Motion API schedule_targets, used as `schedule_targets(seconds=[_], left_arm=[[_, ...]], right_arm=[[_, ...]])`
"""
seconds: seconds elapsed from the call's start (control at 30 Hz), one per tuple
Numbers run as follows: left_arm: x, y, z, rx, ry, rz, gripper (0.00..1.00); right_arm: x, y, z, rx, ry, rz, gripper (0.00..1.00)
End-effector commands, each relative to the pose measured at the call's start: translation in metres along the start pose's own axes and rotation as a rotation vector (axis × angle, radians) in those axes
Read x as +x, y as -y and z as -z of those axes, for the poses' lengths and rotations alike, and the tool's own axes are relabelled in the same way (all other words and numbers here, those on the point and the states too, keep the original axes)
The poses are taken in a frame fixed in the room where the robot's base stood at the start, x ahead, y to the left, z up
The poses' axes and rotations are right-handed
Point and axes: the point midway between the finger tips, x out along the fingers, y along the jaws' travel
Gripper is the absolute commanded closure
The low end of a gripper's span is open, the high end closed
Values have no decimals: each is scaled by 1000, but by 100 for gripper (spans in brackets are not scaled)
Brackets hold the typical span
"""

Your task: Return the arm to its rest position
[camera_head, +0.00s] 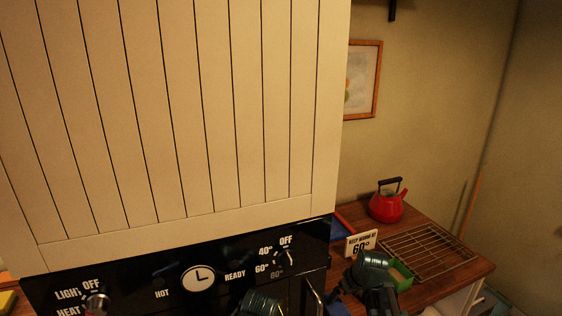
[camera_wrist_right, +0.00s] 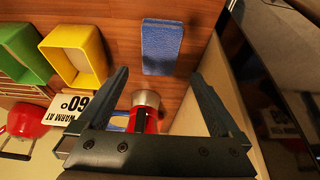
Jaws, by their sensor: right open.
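My right gripper (camera_wrist_right: 160,76) is open, with its two dark fingers spread and nothing held between them. In the wrist view it hangs above a wooden counter (camera_wrist_right: 120,15). A blue block (camera_wrist_right: 162,47) lies on the counter beyond the fingertips. A red thing with a silver top (camera_wrist_right: 146,105) shows between the fingers, partly hidden by the gripper body. In the head view, my teal and black right arm parts show at the bottom, by the counter's left side. My left gripper is in neither view.
The dark panel (camera_head: 234,276) with knobs and a clock stands close on the left under a cream planked hood (camera_head: 180,110). On the counter are a red kettle (camera_head: 387,206), a wire rack (camera_head: 428,252), a "60°" sign (camera_head: 361,244), a green box (camera_head: 402,279) and a yellow box (camera_wrist_right: 75,54).

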Motion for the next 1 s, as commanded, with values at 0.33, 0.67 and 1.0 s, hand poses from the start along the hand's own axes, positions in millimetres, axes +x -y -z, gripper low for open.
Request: schedule_targets(seconds=[0.33,0.67,1.0], left_arm=[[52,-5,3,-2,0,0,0],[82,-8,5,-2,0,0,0],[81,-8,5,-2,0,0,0]], right_arm=[[57,0,-2,-1,0,0,0],[89,0,0,0,0,0,0],[88,0,0,0,0,0,0]])
